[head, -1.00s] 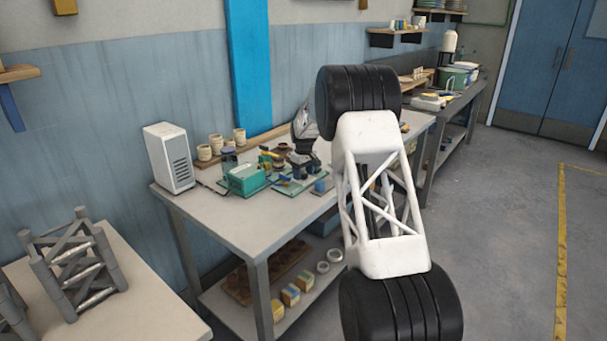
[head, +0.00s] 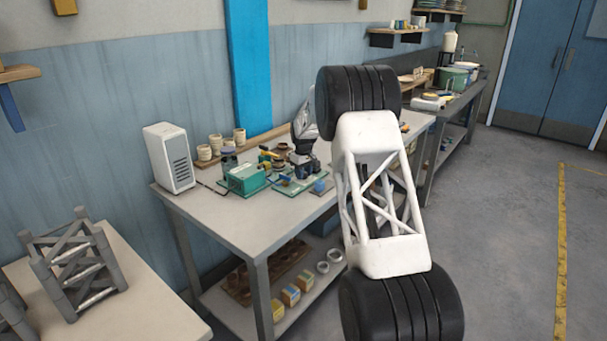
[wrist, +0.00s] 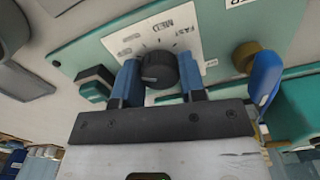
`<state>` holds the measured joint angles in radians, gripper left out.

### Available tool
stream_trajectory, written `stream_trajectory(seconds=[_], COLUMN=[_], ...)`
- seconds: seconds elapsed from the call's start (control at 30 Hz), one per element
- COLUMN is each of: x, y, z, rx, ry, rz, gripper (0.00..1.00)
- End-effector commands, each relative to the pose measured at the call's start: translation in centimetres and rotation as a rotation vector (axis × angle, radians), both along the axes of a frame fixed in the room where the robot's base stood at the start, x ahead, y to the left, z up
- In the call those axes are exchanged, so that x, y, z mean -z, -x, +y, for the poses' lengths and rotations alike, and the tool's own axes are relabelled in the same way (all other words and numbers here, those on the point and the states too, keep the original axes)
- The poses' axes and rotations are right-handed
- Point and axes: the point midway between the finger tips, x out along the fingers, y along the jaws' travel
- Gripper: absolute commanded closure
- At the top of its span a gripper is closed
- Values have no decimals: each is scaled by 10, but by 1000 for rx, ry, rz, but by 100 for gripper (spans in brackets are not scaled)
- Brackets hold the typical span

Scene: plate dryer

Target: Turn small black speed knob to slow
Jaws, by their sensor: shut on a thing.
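The small black speed knob (wrist: 156,68) sits on a white dial plate (wrist: 122,38) on a green panel in the wrist view. MED and FAST are printed on the plate, with tick marks around the knob. A light pointer line on the knob faces the left of the picture. My gripper (wrist: 160,78) has a blue finger on each side of the knob and is shut on it. The word for slow is not readable. In the head view my gripper (head: 299,172) is over the bench electronics, and the knob is too small to make out.
A yellow-brown knob (wrist: 246,56) and a blue part (wrist: 265,77) are close to the right finger. A green button (wrist: 94,90) is on the left. In the head view, a teal box (head: 246,180) and a white vented unit (head: 169,158) stand on the bench (head: 215,220).

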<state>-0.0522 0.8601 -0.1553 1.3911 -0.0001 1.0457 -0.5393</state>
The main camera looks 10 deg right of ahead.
Motion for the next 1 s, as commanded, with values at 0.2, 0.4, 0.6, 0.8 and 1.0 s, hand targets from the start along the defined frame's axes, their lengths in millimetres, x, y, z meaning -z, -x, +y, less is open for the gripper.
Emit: stream_trajectory(seconds=[0.2, 0.4, 0.6, 0.8, 1.0], x=[0, 0, 0, -1, 0], y=[0, 0, 0, 0, 0], z=[0, 0, 0, 1, 1], rx=[99, 244, 406, 544, 630], ry=[0, 0, 0, -1, -1], rz=[0, 0, 0, -2, -1], gripper=[86, 86, 86, 86, 86])
